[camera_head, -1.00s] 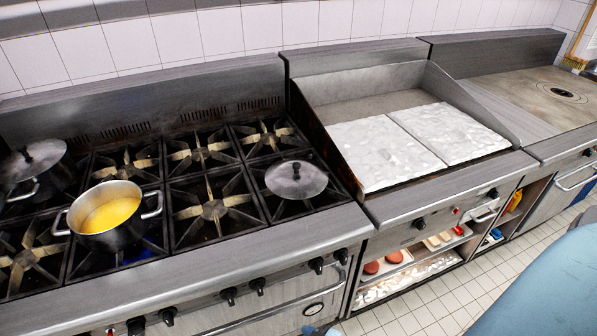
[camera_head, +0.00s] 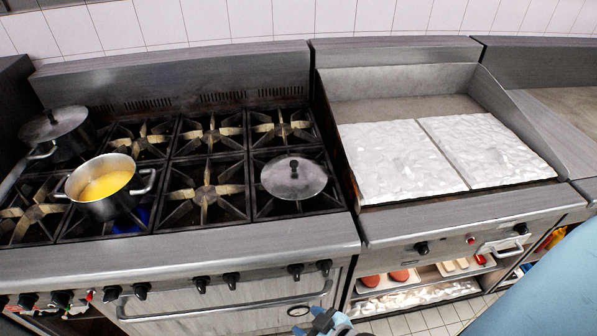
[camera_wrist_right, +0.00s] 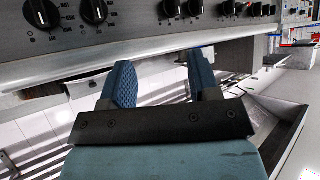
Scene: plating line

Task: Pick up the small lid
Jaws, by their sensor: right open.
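The small lid (camera_head: 294,177) is a round grey metal lid with a dark knob. In the head view it lies flat on the front right burner of the stove (camera_head: 190,245). My right gripper (camera_head: 322,322) shows at the bottom edge of the head view, below and in front of the stove front, well apart from the lid. In the right wrist view my right gripper (camera_wrist_right: 162,85) is open and empty, with two blue fingers near the stove's knobs. The lid is not in the right wrist view. My left gripper is not in view.
A pot (camera_head: 103,188) with yellow liquid stands on a front left burner. A larger lidded pot (camera_head: 58,135) stands behind it. A griddle (camera_head: 490,200) with two white slabs adjoins the stove on the right. Stove knobs (camera_head: 231,279) and an oven handle (camera_head: 220,309) line the front.

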